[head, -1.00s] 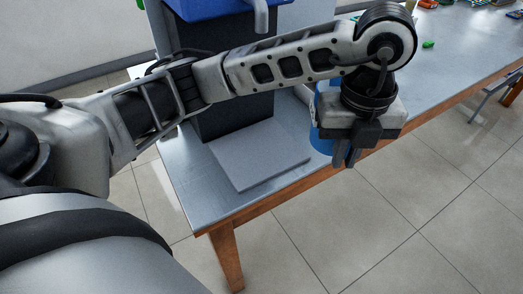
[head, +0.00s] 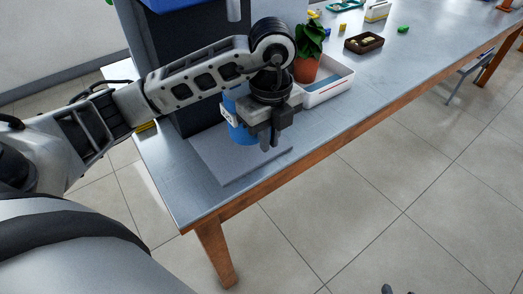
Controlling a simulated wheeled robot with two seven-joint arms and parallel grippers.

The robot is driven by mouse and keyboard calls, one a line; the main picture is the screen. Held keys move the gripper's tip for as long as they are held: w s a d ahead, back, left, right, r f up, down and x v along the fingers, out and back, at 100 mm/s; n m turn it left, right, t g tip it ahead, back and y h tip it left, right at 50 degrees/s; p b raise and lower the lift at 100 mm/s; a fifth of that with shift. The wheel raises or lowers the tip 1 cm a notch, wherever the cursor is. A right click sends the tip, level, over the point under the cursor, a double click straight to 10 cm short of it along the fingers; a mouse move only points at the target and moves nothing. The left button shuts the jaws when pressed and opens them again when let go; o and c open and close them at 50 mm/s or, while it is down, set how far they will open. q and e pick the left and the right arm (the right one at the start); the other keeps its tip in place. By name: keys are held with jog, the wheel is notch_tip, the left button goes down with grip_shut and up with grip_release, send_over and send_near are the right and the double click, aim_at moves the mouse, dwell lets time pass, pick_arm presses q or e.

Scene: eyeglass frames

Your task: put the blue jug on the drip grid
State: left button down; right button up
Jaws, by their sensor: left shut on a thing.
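The blue jug (head: 237,127), with a white label, is partly hidden behind my left gripper. My left gripper (head: 270,140) is shut on the jug, at its right side in the head view. The drip grid is the flat grey slab (head: 222,170) at the near left end of the table. The jug is over the back part of the slab; its base is partly hidden, and I cannot tell whether it touches. Small dark tips at the bottom edge (head: 386,289) look like part of my right gripper; its jaws do not show clearly.
A dark block with a blue top (head: 180,6) and a spout (head: 233,10) stands behind the slab. Right of the jug are a white tray (head: 335,88), a potted plant (head: 306,68) and a brown box (head: 364,43). The table's wooden front edge (head: 320,147) is near.

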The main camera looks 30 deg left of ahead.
pick_arm(q)
jog(key=shift+a+f, duration=0.5)
jog(key=shift+f, duration=0.1)
jog(key=f, duration=0.3)
jog(key=shift+a, duration=0.4)
jog(key=shift+w+f, duration=0.1)
jog(key=shift+f, duration=0.35)
jog(key=shift+f, duration=0.1)
jog(key=c, duration=1.5)
grip_release()
